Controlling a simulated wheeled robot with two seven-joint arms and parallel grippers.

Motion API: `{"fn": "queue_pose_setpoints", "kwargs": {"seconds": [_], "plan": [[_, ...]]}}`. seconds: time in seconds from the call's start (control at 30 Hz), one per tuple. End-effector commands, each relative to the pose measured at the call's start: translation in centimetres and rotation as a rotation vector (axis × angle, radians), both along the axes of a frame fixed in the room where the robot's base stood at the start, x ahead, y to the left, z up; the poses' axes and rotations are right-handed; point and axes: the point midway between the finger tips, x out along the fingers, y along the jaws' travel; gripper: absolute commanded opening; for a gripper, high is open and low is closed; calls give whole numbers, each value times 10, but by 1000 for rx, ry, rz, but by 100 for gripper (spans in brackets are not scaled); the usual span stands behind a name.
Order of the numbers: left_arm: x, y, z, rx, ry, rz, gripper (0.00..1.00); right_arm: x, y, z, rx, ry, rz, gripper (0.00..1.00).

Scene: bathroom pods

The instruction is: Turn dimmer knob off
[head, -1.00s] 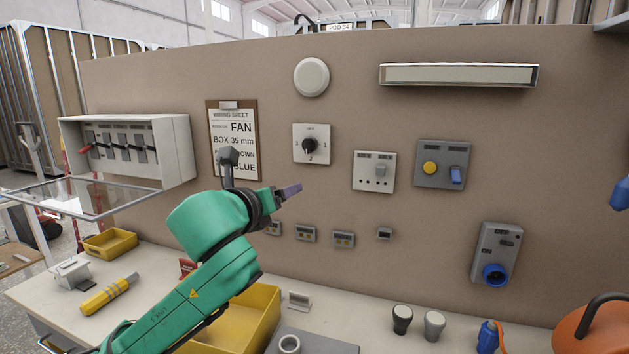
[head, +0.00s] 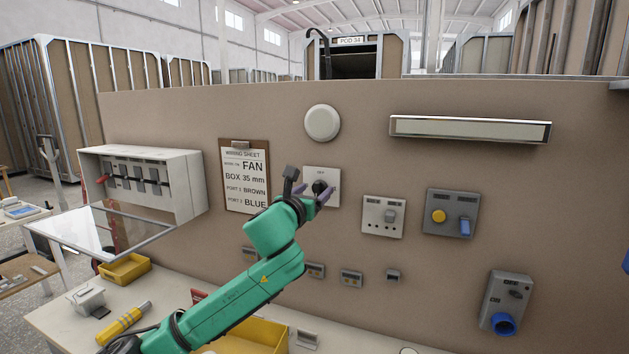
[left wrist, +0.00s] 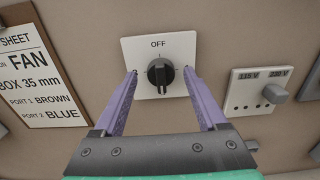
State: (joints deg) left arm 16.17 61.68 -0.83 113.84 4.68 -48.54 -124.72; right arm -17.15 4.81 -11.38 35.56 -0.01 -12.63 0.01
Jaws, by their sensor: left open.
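The dimmer knob (left wrist: 160,72) is a black rotary knob on a white square plate (left wrist: 177,47) marked OFF at the top. In the head view the knob (head: 319,187) sits on the wall panel, its plate partly hidden by my gripper. My left gripper (left wrist: 159,80) is open, its purple fingers spread to either side of the knob over the plate. The fingers appear apart from the knob, with nothing held. In the head view my left gripper (head: 324,194) is in front of the plate's lower part. My right gripper is not in view.
A wiring sheet (head: 244,178) hangs left of the plate. A breaker box (head: 145,184) is at left. A yellow bin (head: 248,338) sits on the bench below.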

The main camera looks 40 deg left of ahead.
Motion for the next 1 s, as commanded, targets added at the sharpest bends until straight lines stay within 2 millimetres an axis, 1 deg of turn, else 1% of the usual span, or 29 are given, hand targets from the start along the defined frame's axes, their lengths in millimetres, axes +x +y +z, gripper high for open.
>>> {"fn": "queue_pose_setpoints", "kwargs": {"seconds": [0.03,0.1,0.27,0.3,0.33,0.37,0.4,0.47,0.5,0.77,1.0], "plan": [[3,0,2,0,-1,-1,74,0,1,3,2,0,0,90],[4,1,0,1,-1,-2,74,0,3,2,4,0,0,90],[4,1,-1,2,1,-2,74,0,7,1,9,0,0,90],[4,0,-1,2,1,-2,67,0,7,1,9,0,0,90],[4,0,-1,2,1,-2,55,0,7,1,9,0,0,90],[4,0,-1,2,1,-1,44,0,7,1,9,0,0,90],[4,0,-1,1,0,-2,29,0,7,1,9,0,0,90],[4,1,-1,1,0,-1,6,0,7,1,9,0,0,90],[4,1,-1,1,0,-1,0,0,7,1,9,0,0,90],[4,1,0,-17,-6,-1,0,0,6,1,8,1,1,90],[4,1,0,-108,-38,-1,0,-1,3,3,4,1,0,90]]}}
